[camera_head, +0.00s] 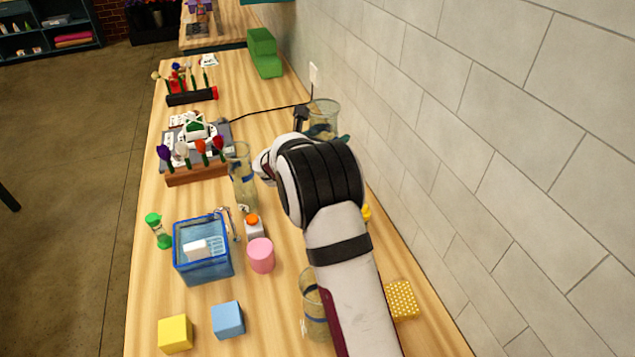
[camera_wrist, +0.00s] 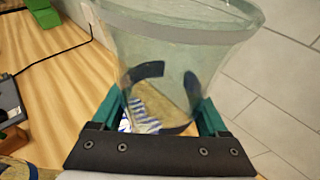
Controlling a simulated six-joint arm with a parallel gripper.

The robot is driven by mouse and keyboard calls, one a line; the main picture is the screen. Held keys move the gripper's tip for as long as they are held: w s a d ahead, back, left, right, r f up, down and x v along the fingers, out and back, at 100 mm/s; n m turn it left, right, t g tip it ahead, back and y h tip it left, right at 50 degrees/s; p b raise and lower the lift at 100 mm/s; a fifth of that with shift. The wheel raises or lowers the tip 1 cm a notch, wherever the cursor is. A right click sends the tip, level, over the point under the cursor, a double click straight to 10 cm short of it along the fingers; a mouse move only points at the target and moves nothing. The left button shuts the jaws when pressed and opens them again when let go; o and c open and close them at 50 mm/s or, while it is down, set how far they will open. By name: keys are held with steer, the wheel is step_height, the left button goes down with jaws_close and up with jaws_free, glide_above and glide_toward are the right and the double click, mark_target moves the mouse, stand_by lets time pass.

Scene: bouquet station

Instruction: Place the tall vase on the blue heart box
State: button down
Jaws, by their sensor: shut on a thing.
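My gripper (camera_wrist: 160,112) is shut on a clear glass vase (camera_wrist: 185,45) with a wide flared rim, teal fingers on either side of it. In the head view this vase (camera_head: 323,107) stands upright near the wall, its lower part hidden behind my arm and gripper (camera_head: 321,128). Whether it touches the table cannot be told. A blue-and-white striped patch (camera_wrist: 145,108) shows through the glass. Other clear glass vases stand on the table, one left of my arm (camera_head: 242,180) and one at the front (camera_head: 313,305). I cannot make out a blue heart box.
A blue clear-walled bin (camera_head: 203,265), pink cylinder (camera_head: 261,255), blue cube (camera_head: 228,320) and yellow cube (camera_head: 175,334) are at the front left. A wooden flower rack (camera_head: 197,174) stands mid-table. A black cord (camera_head: 262,112) runs to the wall. The wall bounds the right.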

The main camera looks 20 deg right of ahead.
steer(key=w+d+f, duration=0.1)
steer(key=w+f, duration=0.2)
steer(key=f, duration=0.5)
steer(key=shift+f+n+t+y, duration=0.15)
steer(key=shift+n+t+y, duration=0.15)
steer(key=shift+n, duration=0.1)
steer(key=shift+w+f, duration=0.1)
